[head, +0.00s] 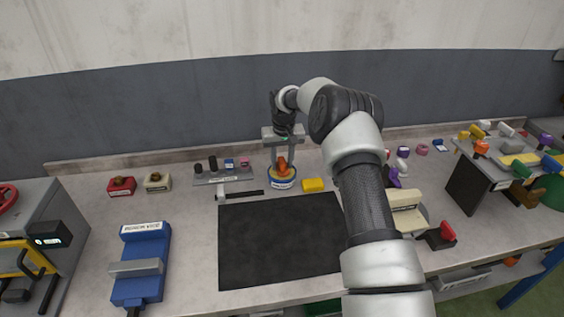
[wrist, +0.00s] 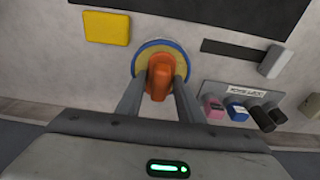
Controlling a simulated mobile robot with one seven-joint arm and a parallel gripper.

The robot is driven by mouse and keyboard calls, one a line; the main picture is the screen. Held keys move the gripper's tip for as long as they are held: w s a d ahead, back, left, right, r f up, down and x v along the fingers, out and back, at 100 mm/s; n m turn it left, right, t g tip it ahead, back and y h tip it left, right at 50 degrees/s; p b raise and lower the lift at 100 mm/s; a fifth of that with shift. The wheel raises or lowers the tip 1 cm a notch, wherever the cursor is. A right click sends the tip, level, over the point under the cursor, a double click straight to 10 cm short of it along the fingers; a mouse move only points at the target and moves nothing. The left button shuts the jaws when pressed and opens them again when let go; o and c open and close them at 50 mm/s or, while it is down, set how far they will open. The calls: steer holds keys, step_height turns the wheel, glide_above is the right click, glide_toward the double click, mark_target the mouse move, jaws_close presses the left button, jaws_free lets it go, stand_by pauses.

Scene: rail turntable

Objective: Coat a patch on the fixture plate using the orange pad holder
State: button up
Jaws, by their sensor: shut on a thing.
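My gripper (head: 283,158) is shut on the orange pad holder (head: 282,164). The pad holder stands at a round, blue-rimmed dish (head: 283,183) with a pale yellowish inside and a label on its side. In the wrist view the orange pad holder (wrist: 160,75) is between the two fingers, over the dish (wrist: 148,50). Whether its underside touches the dish's inside is hidden. A black mat (head: 280,240) lies on the bench in front. I cannot tell which surface is the fixture plate.
A yellow block (head: 313,185) lies just right of the dish. A grey labelled rack (head: 222,176) with small pieces stands to its left. A blue vise (head: 141,262) is at the left front. A small raised table (head: 490,165) with coloured items is at the right.

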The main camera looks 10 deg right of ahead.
mark_target(282, 159)
steer(key=shift+f+b, duration=0.45)
steer(key=shift+f, duration=0.1)
stand_by(1.5)
steer(key=shift+r, duration=0.1)
steer(key=shift+r+p, duration=1.6)
steer(key=shift+r, duration=1.95)
steer(key=s+r, duration=0.1)
steer(key=s, duration=2.6)
steer(key=shift+s+r, duration=0.35)
steer(key=shift+s, duration=0.05)
steer(key=shift+d, duration=0.15)
